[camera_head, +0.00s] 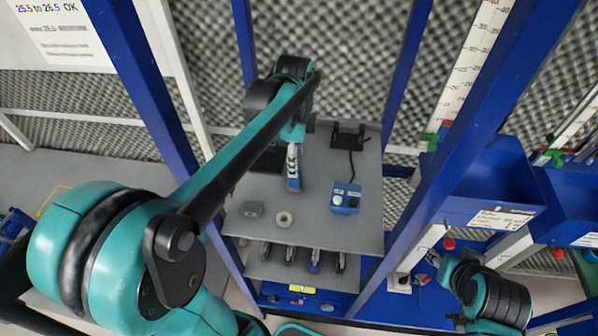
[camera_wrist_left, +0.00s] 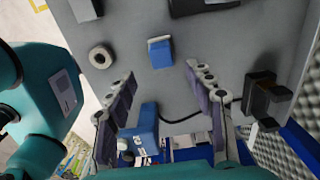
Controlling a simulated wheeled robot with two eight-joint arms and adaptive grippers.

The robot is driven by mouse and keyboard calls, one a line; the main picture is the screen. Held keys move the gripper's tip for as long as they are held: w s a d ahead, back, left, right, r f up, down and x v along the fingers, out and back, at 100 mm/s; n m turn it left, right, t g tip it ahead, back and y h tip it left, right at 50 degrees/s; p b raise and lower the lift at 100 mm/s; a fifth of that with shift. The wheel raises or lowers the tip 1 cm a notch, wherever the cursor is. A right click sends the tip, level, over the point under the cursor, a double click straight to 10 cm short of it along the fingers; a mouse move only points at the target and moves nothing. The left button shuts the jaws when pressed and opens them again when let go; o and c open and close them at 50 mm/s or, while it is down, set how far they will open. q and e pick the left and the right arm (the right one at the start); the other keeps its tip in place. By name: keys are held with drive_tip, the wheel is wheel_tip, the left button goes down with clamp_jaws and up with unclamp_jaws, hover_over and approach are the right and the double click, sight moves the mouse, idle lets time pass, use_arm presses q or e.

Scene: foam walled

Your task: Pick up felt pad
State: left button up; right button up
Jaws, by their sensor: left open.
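My left gripper (camera_head: 293,158) is above the shelf, pointing down at the block. In the left wrist view its two fingers (camera_wrist_left: 160,75) are apart and empty, and the block appears just beyond and between the tips. The fingers partly overlap the block in the head view. My right gripper (camera_head: 433,257) is at lower right, away from the shelf; its jaws are too small to read.
The grey shelf (camera_head: 338,231) also carries a pale ring (camera_head: 284,219), a grey block (camera_head: 253,208), a blue box with buttons (camera_head: 345,198) and a black device (camera_head: 348,135) with a cable. Blue posts (camera_head: 405,70) flank the shelf. Blue bins (camera_head: 490,190) hang at right.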

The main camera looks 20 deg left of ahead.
sight(295, 180)
use_arm(q)
drive_tip(key=f, duration=0.7)
drive_tip(key=shift+w+a+f, duration=0.15)
drive_tip(key=shift+a+f, duration=0.05)
drive_tip(key=shift+f, duration=0.15)
clamp_jaws()
